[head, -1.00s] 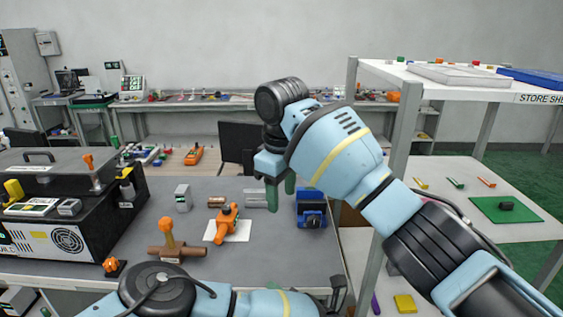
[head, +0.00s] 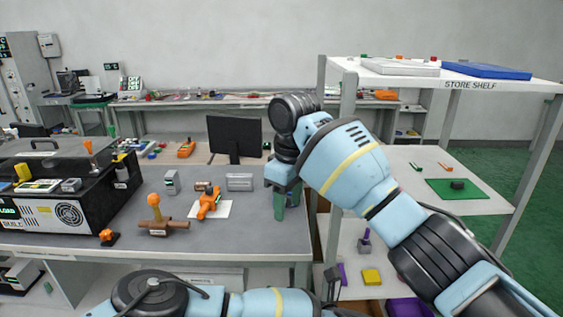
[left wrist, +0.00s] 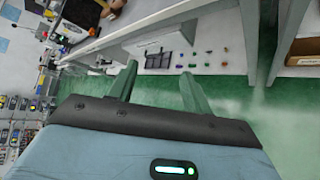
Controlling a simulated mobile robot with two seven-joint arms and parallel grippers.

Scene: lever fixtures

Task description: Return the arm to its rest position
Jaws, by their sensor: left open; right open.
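My right arm comes in from the right in the head view. Its gripper (head: 287,204) points down over the right end of the grey table (head: 260,222), with green fingers apart and nothing between them. My left arm lies low across the bottom of the head view, in front of the table. In the left wrist view my left gripper (left wrist: 160,85) has its two green fingers spread, with nothing between them. On the table are an orange lever fixture (head: 208,204) on white paper and a brown pipe with an orange handle (head: 163,226).
A black machine (head: 100,205) stands at the table's left. The store shelf (head: 540,84) rises close on the right, its post (head: 340,180) near my right gripper. A yellow block (head: 371,277) sits on its low level. A dark monitor (head: 235,136) stands behind.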

